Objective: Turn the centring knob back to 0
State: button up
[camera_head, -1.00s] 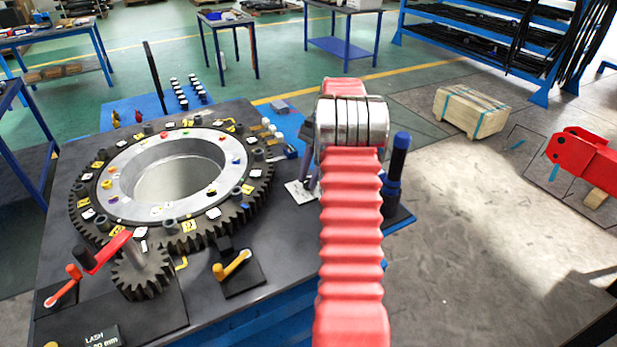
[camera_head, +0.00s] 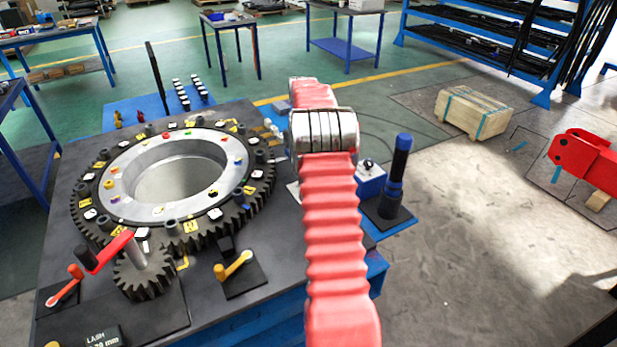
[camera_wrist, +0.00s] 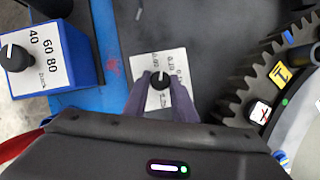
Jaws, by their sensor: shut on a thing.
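The centring knob (camera_wrist: 160,81) is a small black knob with a pale pointer mark, set on a white scale plate (camera_wrist: 174,62) in the wrist view. The plate's printed figures are too small and blurred to read surely, so I cannot tell the knob's setting. My gripper (camera_wrist: 161,84) is shut on the knob, with one grey finger on each side of it. In the head view my red-sleeved arm hides the gripper and the knob.
A blue box (camera_head: 371,186) with another black knob, marked 40 60 80, stands close by; it also shows in the wrist view (camera_wrist: 84,58). A toothed ring (camera_head: 262,190) fills the bench's left. A black-and-blue upright tool (camera_head: 398,170) stands right of my arm.

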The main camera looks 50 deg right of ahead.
jog(key=n, duration=0.1)
jog(key=n+h, duration=0.1)
jog(key=n, duration=0.1)
jog(key=shift+w+a+r+n, duration=0.1)
jog(key=shift+w+n, duration=0.1)
jog(key=shift+n, duration=0.1)
jog(key=shift+h, duration=0.3)
jog(key=o, duration=1)
jog(key=shift+s, duration=0.1)
jog(key=shift+o, duration=0.2)
